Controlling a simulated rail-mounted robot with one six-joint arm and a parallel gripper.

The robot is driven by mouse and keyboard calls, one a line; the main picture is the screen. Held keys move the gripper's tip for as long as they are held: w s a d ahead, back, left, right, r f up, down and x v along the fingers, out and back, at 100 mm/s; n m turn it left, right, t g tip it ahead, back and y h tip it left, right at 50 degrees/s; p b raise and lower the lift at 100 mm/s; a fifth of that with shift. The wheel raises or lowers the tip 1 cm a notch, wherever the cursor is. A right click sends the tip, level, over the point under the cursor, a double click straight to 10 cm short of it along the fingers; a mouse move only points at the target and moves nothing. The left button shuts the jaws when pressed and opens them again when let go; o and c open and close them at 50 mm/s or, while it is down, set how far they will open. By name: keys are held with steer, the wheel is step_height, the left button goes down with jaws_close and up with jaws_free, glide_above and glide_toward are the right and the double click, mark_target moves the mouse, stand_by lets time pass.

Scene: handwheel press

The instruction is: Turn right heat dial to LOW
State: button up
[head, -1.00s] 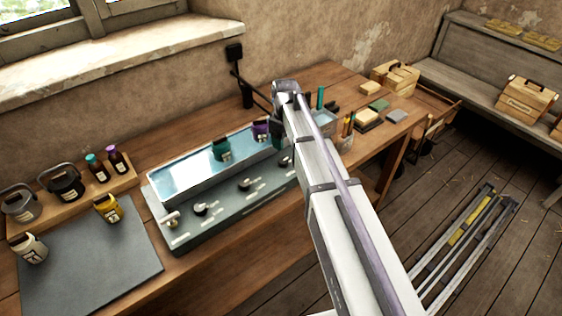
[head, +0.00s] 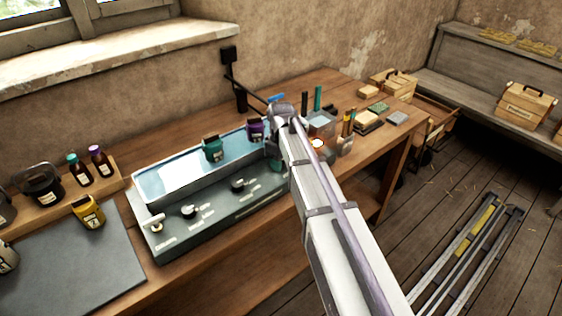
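A grey-green heated bath unit (head: 215,217) stands on the bench with a control panel along its front. Two black dials show on the panel, a left one (head: 189,211) and a middle one (head: 238,185). A white-topped switch (head: 156,224) sits at the panel's left end. The panel's right end, where a further dial could be, is mostly hidden by my arm. The panel lettering is too small to read. My gripper (head: 274,151) is a dark shape below my arm's bend, near the unit's right end. Its fingers cannot be made out, nor whether it touches a dial.
A teal jar (head: 212,148) and a purple jar (head: 256,130) stand in the water bath. A small glowing burner (head: 318,143) and a glass tank (head: 321,122) are right of my arm. A yellow jar (head: 88,211) and a dark mat (head: 75,265) lie left.

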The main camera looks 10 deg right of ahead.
steer(key=c, duration=0.5)
steer(key=shift+c, duration=0.2)
steer(key=shift+m, duration=0.3)
steer(key=m, duration=0.4)
steer(key=shift+a, duration=0.1)
steer(key=shift+m, duration=2.1)
steer(key=shift+s, duration=0.1)
steer(key=o, duration=0.9)
steer(key=shift+o, duration=0.2)
